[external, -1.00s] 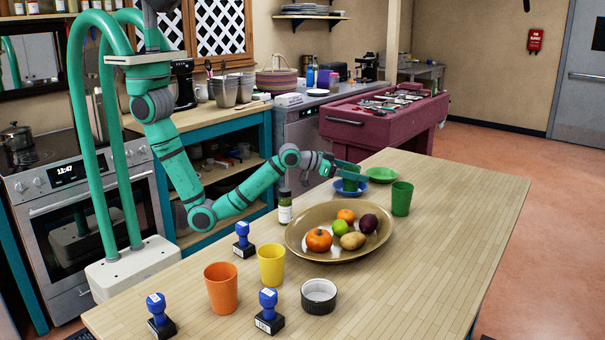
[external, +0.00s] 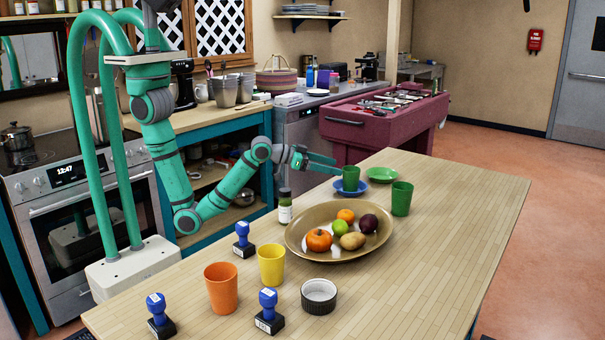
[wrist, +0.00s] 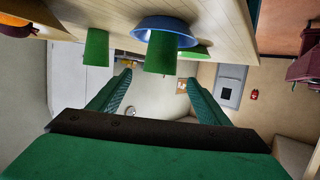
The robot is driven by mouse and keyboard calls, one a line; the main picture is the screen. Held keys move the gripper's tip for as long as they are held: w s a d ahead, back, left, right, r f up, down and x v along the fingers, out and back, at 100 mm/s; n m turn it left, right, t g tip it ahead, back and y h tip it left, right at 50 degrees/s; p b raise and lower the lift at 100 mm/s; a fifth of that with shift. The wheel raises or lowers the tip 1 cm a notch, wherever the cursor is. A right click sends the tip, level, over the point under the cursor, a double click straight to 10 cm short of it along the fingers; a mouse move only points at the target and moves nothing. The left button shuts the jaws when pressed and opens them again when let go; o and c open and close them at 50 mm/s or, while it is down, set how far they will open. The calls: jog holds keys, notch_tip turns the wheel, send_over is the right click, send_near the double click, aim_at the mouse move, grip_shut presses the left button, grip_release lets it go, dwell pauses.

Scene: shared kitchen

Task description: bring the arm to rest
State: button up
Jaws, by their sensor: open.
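My gripper (external: 335,163) is open and empty in the external view, a little above and to the left of a green cup (external: 350,179). That cup stands in a blue saucer (external: 375,190) near the far end of the wooden table (external: 450,230). The wrist view appears upside down. It shows my gripper's two green fingers (wrist: 159,80) spread apart with nothing between them. The green cup (wrist: 161,52) and the blue saucer (wrist: 165,24) show above the fingertips there, apart from them.
A second green cup (external: 401,198) and a green saucer (external: 381,174) stand near the blue saucer. A bowl of produce (external: 300,243), a bottle (external: 285,208), a yellow cup (external: 271,265), an orange cup (external: 221,288) and several stamps stand nearer. The table's right side is clear.

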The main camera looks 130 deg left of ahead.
jog(key=s+y, duration=0.1)
jog(key=s, duration=0.1)
jog(key=s+a+f+g, duration=0.1)
jog(key=s, duration=0.1)
jog(key=s+a+y, duration=0.1)
jog(key=s, duration=0.2)
jog(key=shift+s+f+m+y, duration=0.1)
jog(key=shift+f+m+y, duration=0.2)
jog(key=shift+f+m, duration=0.1)
jog(key=s+d+f+m+h, duration=0.2)
jog(key=s+d+f+m, duration=0.7)
jog(key=s+d+f, duration=0.5)
jog(key=s+d+f+m+t+h, duration=0.25)
jog(key=d+h, duration=0.35)
jog(key=d, duration=1)
jog(key=s+d+r+n+t+h, duration=0.3)
jog(key=s+d+r+h, duration=0.1)
jog(key=d, duration=0.7)
jog(key=s+h, duration=0.1)
jog(key=s, duration=0.1)
jog(key=shift+s+r, duration=0.15)
jog(key=shift+s, duration=0.2)
